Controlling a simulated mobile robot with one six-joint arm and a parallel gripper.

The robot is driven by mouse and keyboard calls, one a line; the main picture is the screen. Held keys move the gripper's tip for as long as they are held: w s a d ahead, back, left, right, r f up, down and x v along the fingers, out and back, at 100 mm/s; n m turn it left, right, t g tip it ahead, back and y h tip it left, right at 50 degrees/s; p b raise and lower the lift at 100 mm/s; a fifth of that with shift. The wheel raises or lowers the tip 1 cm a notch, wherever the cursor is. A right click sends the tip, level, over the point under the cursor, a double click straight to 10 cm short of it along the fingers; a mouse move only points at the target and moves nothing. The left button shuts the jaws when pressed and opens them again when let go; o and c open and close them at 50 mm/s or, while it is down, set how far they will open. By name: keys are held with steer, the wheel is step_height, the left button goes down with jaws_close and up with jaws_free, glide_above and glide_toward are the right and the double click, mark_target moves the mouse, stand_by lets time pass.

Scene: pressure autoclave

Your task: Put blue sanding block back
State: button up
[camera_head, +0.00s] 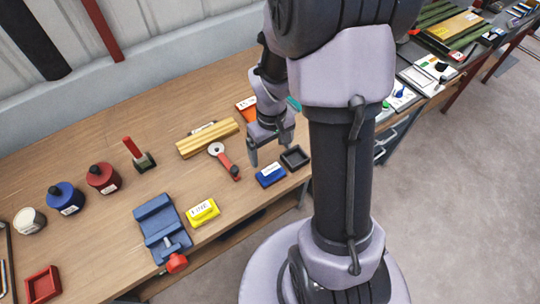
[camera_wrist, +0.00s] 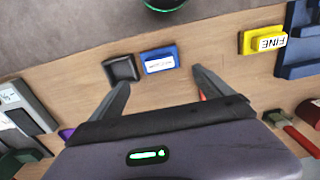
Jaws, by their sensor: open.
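The blue sanding block (camera_head: 270,174), with a white label on top, lies on the wooden bench near its front edge. It also shows in the wrist view (camera_wrist: 158,53), beyond my fingertips and roughly between their lines. A small black square tray (camera_head: 295,158) sits close beside it, and looks empty in the wrist view (camera_wrist: 121,70). My gripper (camera_head: 270,153) is open and empty, above the bench on the far side of the block. In the wrist view my gripper's fingers (camera_wrist: 160,82) are spread wide, with bare bench between them.
A yellow block (camera_head: 203,212) marked FINE and a blue vise (camera_head: 160,227) stand to the left. A red-handled tool (camera_head: 224,161) and yellow wooden bars (camera_head: 207,139) lie near my gripper. An empty red tray (camera_head: 42,285) is at far left. Bottles line the bench.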

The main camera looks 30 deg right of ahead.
steer(key=s+a+r+m+t, duration=0.1)
steer(key=a+r, duration=0.2)
steer(key=r, duration=0.4)
steer(key=s+a+r+m+t, duration=0.1)
steer(key=a+r+t, duration=0.1)
steer(key=a+r, duration=0.3)
steer(key=s+a+r+m+t+y, duration=0.2)
steer(key=s+a+r, duration=0.4)
steer(key=s+r, duration=0.3)
steer(key=shift+a+r+m+t, duration=0.3)
steer(key=shift+r+m+t, duration=0.1)
steer(key=shift+r, duration=0.3)
step_height(320, 180, down, 9)
steer(key=b, duration=0.9)
steer(key=shift+s, duration=0.1)
steer(key=shift+c, duration=0.2)
